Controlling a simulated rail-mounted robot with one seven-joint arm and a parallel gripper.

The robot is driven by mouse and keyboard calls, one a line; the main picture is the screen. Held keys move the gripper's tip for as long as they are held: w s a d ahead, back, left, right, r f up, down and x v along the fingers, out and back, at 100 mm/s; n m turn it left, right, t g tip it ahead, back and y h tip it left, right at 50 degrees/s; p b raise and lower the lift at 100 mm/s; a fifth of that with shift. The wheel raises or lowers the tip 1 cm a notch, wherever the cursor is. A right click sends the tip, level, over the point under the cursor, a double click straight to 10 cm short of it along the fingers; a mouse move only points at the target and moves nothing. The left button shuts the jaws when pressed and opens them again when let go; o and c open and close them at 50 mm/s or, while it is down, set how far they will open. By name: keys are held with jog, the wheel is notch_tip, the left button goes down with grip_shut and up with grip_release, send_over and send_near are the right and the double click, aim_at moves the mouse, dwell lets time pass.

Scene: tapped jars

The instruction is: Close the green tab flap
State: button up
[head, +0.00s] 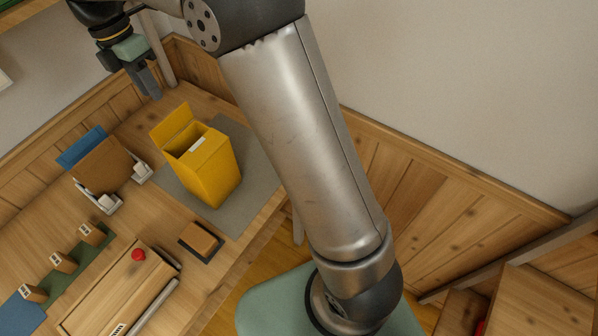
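A yellow box (212,176) stands on a grey mat, with a yellow flap (172,122) standing up and open at its far left edge. A small white patch shows at its opening. I cannot make out a green tab on this flap. My gripper (152,92) hangs above and behind the box, pointing down, apart from the flap in the picture. Its dark fingers appear close together, and the gap between them is not clear. I see nothing held in it.
A brown box (101,165) in a white-ended holder stands left of the yellow box, with a blue panel (82,147) behind. A small brown block (200,239) on a dark base, a red knob (138,254) on a wooden case and several small wooden blocks are nearer. The grey mat (252,150) has bare room.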

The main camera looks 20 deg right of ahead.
notch_tip(320, 180, up, 8)
jog(key=w+a+r, duration=0.1)
jog(key=s+d+f+m+t, duration=0.1)
jog(key=s+d+f+m, duration=0.6)
jog(key=s+d+m, duration=0.6)
jog(key=s+d+f+m+t+y+b, duration=0.1)
jog(key=s+d+f+m+b, duration=0.1)
jog(key=s+d+f+m, duration=0.7)
jog(key=shift+s+d+f+m, duration=0.15)
jog(key=shift+s+f+m, duration=1.2)
jog(key=shift+s, duration=1)
jog(key=shift+f, duration=0.1)
